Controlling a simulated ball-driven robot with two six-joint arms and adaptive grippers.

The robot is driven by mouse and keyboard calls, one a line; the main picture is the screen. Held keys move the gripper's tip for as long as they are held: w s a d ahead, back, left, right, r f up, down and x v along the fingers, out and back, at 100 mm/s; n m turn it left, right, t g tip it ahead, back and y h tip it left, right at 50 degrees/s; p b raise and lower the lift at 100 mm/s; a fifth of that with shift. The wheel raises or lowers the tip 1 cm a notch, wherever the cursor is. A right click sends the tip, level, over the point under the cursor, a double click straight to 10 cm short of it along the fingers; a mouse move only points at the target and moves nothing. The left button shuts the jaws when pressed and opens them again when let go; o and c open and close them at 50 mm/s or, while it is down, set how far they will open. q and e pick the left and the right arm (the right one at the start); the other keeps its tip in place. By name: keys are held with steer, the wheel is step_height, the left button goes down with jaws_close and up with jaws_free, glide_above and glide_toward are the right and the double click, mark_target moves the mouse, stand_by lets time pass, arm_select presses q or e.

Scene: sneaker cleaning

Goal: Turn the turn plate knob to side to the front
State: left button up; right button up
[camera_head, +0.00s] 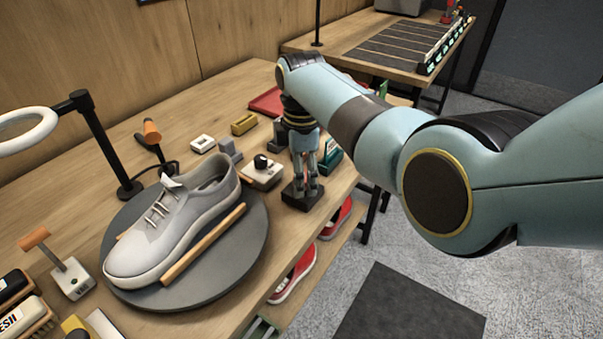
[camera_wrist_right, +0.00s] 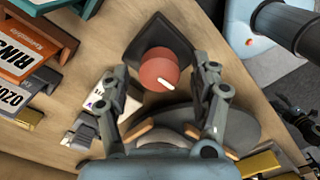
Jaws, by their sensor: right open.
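A round red knob (camera_wrist_right: 155,64) with a white pointer mark sits on a black base (camera_wrist_right: 148,32) in the right wrist view. The mark points to the lower right there. In the head view the black base (camera_head: 300,202) is near the table's right edge, and the knob is mostly hidden by my gripper. My right gripper (camera_head: 304,186) points down over it. In the wrist view its open fingers (camera_wrist_right: 166,73) are on either side of the knob; contact cannot be told. The grey turn plate (camera_head: 246,252) carries a pale sneaker (camera_head: 170,230). My left gripper is not in view.
A white box with a black dial (camera_head: 262,170) stands just left of my right gripper. A teal box (camera_head: 331,157) is close on its right. Small blocks, brushes and a ring lamp (camera_head: 20,130) surround the plate. Red shoes (camera_head: 295,275) are on a shelf below.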

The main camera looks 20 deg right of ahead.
steer(key=shift+c, duration=0.6)
steer(key=c, duration=1)
steer(key=shift+c, duration=0.2)
